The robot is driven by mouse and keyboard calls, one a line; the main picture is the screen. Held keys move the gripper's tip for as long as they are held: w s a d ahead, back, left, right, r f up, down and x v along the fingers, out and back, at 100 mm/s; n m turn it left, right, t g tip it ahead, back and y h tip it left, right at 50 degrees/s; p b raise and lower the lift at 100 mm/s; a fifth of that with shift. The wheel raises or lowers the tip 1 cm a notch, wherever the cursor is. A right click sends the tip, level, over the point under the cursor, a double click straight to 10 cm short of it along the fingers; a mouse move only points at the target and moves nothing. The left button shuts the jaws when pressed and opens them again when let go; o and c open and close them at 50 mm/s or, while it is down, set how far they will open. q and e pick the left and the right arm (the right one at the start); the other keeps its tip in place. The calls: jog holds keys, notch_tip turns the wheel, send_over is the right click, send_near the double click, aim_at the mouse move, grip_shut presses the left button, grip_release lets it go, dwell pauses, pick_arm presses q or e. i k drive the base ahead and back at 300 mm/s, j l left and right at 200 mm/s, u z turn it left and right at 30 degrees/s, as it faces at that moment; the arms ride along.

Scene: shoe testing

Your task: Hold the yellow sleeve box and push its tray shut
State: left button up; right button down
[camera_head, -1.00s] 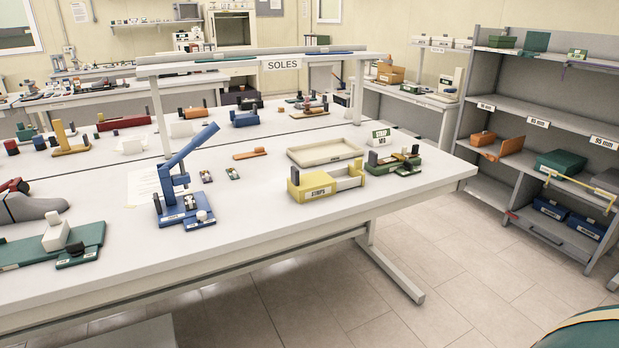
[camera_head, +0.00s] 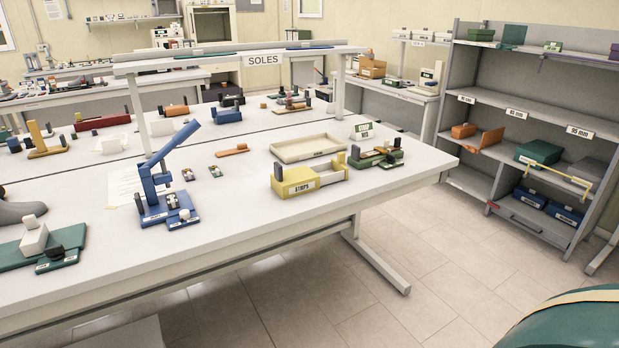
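The yellow sleeve box (camera_head: 298,185) stands on the near white table, close to its front edge and right of the middle. A white label that seems to read STRIPS is on its front. Its yellow tray (camera_head: 333,176) sticks out of the sleeve's right side, with an upright end piece at the far right corner. A small dark block stands at the sleeve's left end. Neither of my grippers is in view.
A blue press (camera_head: 165,190) stands left of the box. A shallow cream tray (camera_head: 307,148) lies behind it. A green fixture with dark blocks (camera_head: 377,158) is close on its right. Shelves (camera_head: 540,110) stand at right. A rounded teal shape (camera_head: 575,320) fills the lower right corner.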

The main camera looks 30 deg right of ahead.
aim_at(326, 168)
jog(key=i+l, duration=0.25)
jog(key=l, duration=0.2)
jog(key=i+l, duration=0.2)
jog(key=l, duration=0.2)
jog(key=i+l, duration=0.25)
jog(key=l, duration=0.2)
jog(key=i+l, duration=0.25)
jog(key=l, duration=0.15)
jog(key=i+l, duration=0.2)
jog(key=l, duration=0.25)
jog(key=i+l, duration=0.25)
jog(key=l, duration=0.15)
